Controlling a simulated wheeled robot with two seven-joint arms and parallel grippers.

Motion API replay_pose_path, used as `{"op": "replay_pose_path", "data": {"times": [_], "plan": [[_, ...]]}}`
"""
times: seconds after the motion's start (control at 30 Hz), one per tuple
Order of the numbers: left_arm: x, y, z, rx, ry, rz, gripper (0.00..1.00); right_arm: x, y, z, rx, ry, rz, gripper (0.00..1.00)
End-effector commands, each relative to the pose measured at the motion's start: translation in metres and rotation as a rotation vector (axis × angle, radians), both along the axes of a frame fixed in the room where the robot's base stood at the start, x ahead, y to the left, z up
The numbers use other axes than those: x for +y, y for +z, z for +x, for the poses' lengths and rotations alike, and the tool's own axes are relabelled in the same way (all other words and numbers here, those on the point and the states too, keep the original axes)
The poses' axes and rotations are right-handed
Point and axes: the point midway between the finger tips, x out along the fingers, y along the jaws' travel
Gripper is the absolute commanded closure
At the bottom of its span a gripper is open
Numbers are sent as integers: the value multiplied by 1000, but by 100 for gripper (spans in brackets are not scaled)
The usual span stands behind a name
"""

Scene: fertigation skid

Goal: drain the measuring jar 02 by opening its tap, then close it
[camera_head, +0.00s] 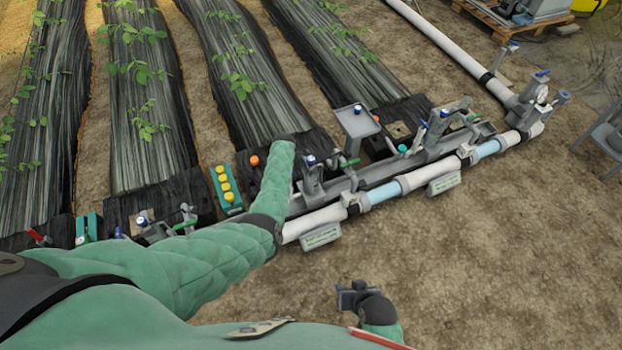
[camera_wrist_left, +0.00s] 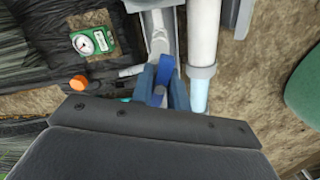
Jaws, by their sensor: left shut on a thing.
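My left gripper (camera_wrist_left: 162,92) is shut on a blue tap handle (camera_wrist_left: 163,72) beside the long white pipe in the left wrist view. In the head view my green-sleeved left forearm hides that gripper and handle. I cannot make out a measuring jar or a label reading 02. A light blue pipe section (camera_wrist_left: 198,95) lies just right of the gripper in the wrist view. My right gripper (camera_head: 352,295) hangs over bare soil, apart from the pipe and holding nothing visible. Whether its jaws are open is unclear.
The white pipe (camera_head: 325,220) and grey trough run diagonally, with several taps and small signs (camera_head: 320,236). An orange cap (camera_wrist_left: 78,82) and a gauge in a green box (camera_wrist_left: 88,41) lie left of my left gripper. The soil in front is clear.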

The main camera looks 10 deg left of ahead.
Motion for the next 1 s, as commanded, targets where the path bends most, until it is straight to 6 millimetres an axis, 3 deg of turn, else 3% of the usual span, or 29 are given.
{"op": "replay_pose_path", "data": {"times": [1.0], "plan": [[-2, 0, -1, 3, -1114, -3, 100, 0, 33, 0, 0, 0, 0, 64]]}}
